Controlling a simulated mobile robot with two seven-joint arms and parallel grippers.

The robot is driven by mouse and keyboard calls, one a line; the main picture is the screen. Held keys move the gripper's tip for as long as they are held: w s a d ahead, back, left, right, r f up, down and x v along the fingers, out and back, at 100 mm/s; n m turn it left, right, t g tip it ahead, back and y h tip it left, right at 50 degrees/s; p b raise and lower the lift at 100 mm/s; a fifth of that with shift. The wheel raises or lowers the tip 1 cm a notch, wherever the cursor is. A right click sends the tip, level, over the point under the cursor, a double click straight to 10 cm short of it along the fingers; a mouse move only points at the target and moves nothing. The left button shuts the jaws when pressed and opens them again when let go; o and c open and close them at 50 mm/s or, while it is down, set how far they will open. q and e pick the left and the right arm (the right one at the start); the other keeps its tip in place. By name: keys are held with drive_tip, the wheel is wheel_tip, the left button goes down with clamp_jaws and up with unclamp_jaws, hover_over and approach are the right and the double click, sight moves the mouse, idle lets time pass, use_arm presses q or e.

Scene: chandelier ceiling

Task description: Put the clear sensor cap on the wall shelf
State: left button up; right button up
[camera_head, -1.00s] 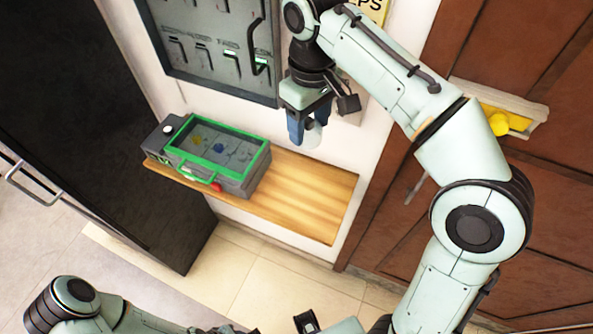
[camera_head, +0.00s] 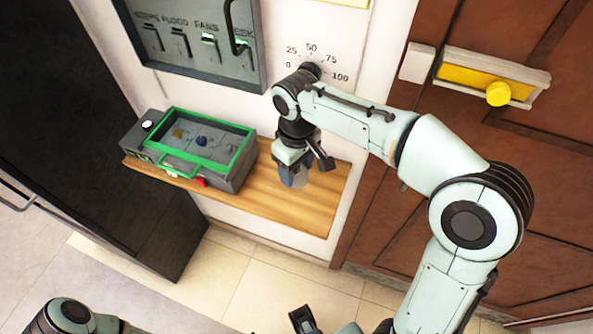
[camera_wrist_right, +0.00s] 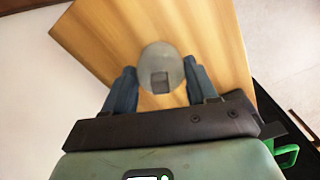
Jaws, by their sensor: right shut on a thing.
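The wooden wall shelf (camera_head: 300,205) runs along the white wall. My right gripper (camera_head: 293,180) points down over the bare right part of the shelf. In the right wrist view its two blue fingers (camera_wrist_right: 157,90) are shut on the clear sensor cap (camera_wrist_right: 161,62), a round, see-through greyish piece. The shelf's wood (camera_wrist_right: 215,30) lies behind the cap there. In the head view the cap is mostly hidden by the fingers, and I cannot tell whether it touches the shelf.
A grey case with a green-framed lid (camera_head: 240,160) fills the shelf's left part. Above are a grey switch panel (camera_head: 195,45) and a dial (camera_head: 311,70). A brown door (camera_head: 480,150) stands right, a black cabinet (camera_head: 90,150) left. The shelf's right end is clear.

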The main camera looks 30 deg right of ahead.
drive_tip(key=shift+f, duration=0.65)
drive_tip(key=shift+f, duration=0.2)
drive_tip(key=o, duration=1)
drive_tip(key=shift+r, duration=0.1)
wheel_tip(320, 180, up, 12)
drive_tip(key=p, duration=0.2)
drive_tip(key=shift+r+p, duration=0.15)
drive_tip(key=shift+p, duration=0.2)
